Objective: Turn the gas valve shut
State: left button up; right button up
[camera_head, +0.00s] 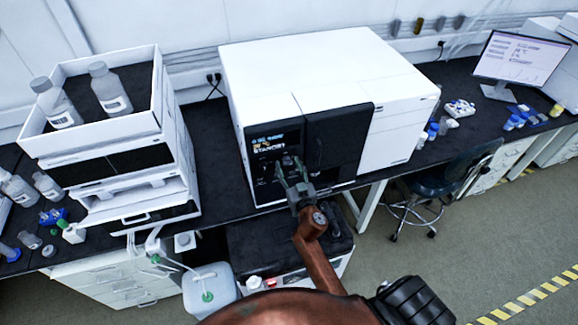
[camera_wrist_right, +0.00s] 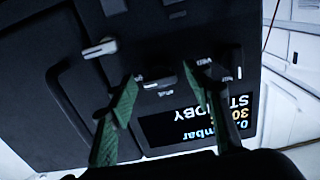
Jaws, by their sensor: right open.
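The instrument (camera_head: 310,75) is a large white box with a black front panel. Its lit display (camera_head: 270,142) reads STANDBY. Small knobs with pale levers sit on the panel below the display. In the right wrist view, which looks upside down, one knob (camera_wrist_right: 158,78) lies between my fingertips, and another (camera_wrist_right: 100,48) is to the left. Labels are too small to read, so I cannot tell which knob is the gas valve. My right gripper (camera_head: 291,166) is open at the panel, its green fingers (camera_wrist_right: 167,76) on either side of the middle knob. Contact is unclear. My left gripper is out of view.
A white stacked unit (camera_head: 98,165) with bottles on top stands left of the instrument. A plastic canister (camera_head: 211,290) stands below the bench. A stool (camera_head: 440,180) and a monitor (camera_head: 521,58) are to the right. The floor at lower right is clear.

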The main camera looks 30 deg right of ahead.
jog(key=shift+c, duration=0.4)
jog(key=c, duration=1.1)
jog(key=shift+o, duration=0.2)
jog(key=shift+n, duration=0.4)
jog(key=shift+n+b, duration=0.4)
jog(key=shift+n, duration=8.2)
